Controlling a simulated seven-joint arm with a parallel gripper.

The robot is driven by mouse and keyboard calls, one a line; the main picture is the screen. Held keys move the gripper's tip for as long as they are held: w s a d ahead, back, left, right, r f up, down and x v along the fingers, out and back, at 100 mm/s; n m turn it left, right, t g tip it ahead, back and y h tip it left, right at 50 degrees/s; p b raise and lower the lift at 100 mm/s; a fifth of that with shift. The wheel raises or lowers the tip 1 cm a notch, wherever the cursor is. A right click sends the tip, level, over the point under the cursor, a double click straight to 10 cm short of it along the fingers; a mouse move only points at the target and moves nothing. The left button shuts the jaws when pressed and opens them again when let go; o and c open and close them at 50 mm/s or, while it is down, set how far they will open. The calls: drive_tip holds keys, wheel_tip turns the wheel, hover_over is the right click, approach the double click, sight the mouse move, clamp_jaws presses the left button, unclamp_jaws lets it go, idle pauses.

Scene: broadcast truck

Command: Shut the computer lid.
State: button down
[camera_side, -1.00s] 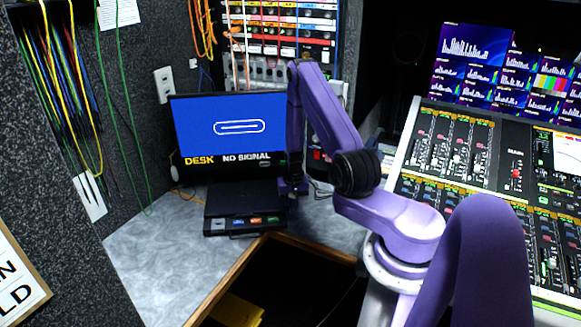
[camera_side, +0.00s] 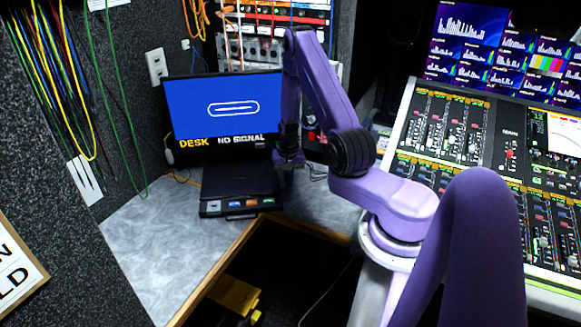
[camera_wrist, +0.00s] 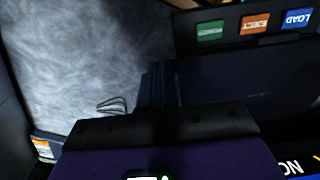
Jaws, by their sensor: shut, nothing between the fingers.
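The computer's lid (camera_side: 216,123) stands upright, with a blue screen reading "DESK NO SIGNAL". Its dark base (camera_side: 238,185) lies flat on the counter, with coloured buttons along the front. In the wrist view the base (camera_wrist: 240,85) fills the right side, with the green, orange and blue buttons above it. My gripper (camera_side: 287,172) is shut and empty, pointing down at the right edge of the computer, near the hinge. It covers the lid's right edge in the side view. In the wrist view my gripper (camera_wrist: 157,85) is dark, and I cannot tell whether it touches the computer.
The grey counter (camera_side: 145,235) is clear left of the computer. A wooden edge (camera_side: 222,268) borders a dark opening in front, with a yellow case (camera_side: 235,295) below. A mixing console (camera_side: 465,160) stands right. Cables (camera_side: 312,170) lie behind my gripper.

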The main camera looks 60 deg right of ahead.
drive_tip(key=s+a+r, duration=0.3)
drive_tip(key=a+r, duration=0.2)
drive_tip(key=r, duration=0.3)
drive_tip(key=w+a+r+n, duration=0.1)
drive_tip(key=a+r+n, duration=0.45)
drive_tip(key=a, duration=0.35)
drive_tip(key=a+r+n, duration=0.5)
drive_tip(key=a+n, duration=0.1)
drive_tip(key=a, duration=0.3)
drive_tip(key=s+a+r+n, duration=0.4)
drive_tip(key=s+n, duration=0.2)
drive_tip(key=s, duration=0.3)
drive_tip(key=s+a+r+n, duration=0.4)
drive_tip(key=s+n, duration=0.2)
drive_tip(key=s, duration=0.4)
drive_tip(key=shift+s+y, duration=0.15)
drive_tip(key=shift+y, duration=0.15)
